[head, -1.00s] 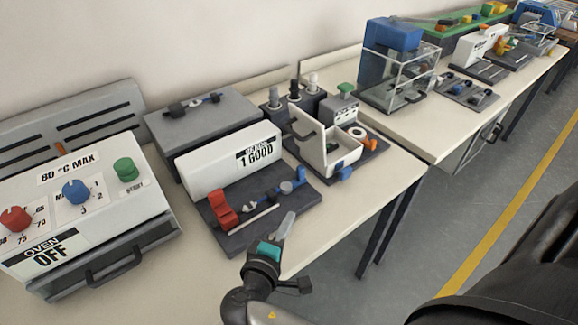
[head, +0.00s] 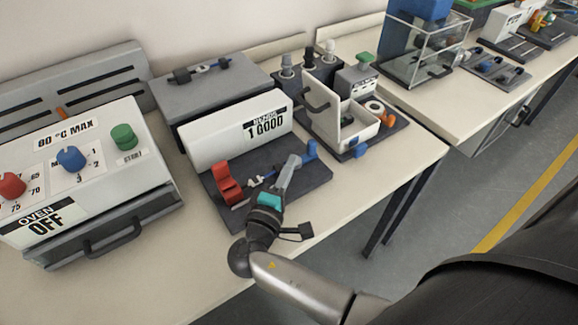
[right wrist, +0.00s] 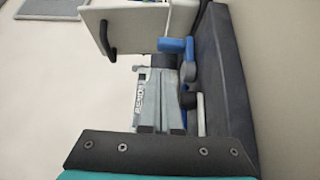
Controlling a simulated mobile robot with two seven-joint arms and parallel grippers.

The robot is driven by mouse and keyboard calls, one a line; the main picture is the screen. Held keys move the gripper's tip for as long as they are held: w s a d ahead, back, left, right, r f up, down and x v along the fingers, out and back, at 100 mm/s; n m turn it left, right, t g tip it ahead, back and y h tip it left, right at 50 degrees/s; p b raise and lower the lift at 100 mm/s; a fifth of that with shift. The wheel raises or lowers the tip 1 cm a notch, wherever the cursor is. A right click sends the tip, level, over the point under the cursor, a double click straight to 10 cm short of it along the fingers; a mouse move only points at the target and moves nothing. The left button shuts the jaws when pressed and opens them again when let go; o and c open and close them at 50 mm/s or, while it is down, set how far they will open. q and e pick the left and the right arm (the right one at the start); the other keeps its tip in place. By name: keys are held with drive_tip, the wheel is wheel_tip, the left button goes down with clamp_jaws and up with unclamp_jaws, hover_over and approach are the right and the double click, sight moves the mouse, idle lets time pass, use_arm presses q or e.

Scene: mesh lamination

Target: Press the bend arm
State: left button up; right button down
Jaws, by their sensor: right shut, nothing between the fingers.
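The bend station has a dark base plate (head: 240,207), a white housing (head: 215,145) reading "1 GOOD", and a red clamp (head: 228,184) at its left end. A blue handle (head: 309,151), which looks like the bend arm, stands at the right end of the plate. It also shows in the right wrist view (right wrist: 176,46). My right gripper (head: 293,161) is shut and empty, reaching over the plate with its tips close to the blue handle. I cannot tell whether they touch. It hides part of the fixture. My left gripper is not in view.
The oven (head: 95,180), reading "OFF", stands at the left. A station with an open white lid (head: 322,108) stands just right of the bend station. A grey box (head: 212,90) is behind. The table front (head: 385,185) is clear.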

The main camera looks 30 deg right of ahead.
sight(299, 156)
drive_tip(key=x, duration=0.7)
drive_tip(key=shift+b, duration=0.3)
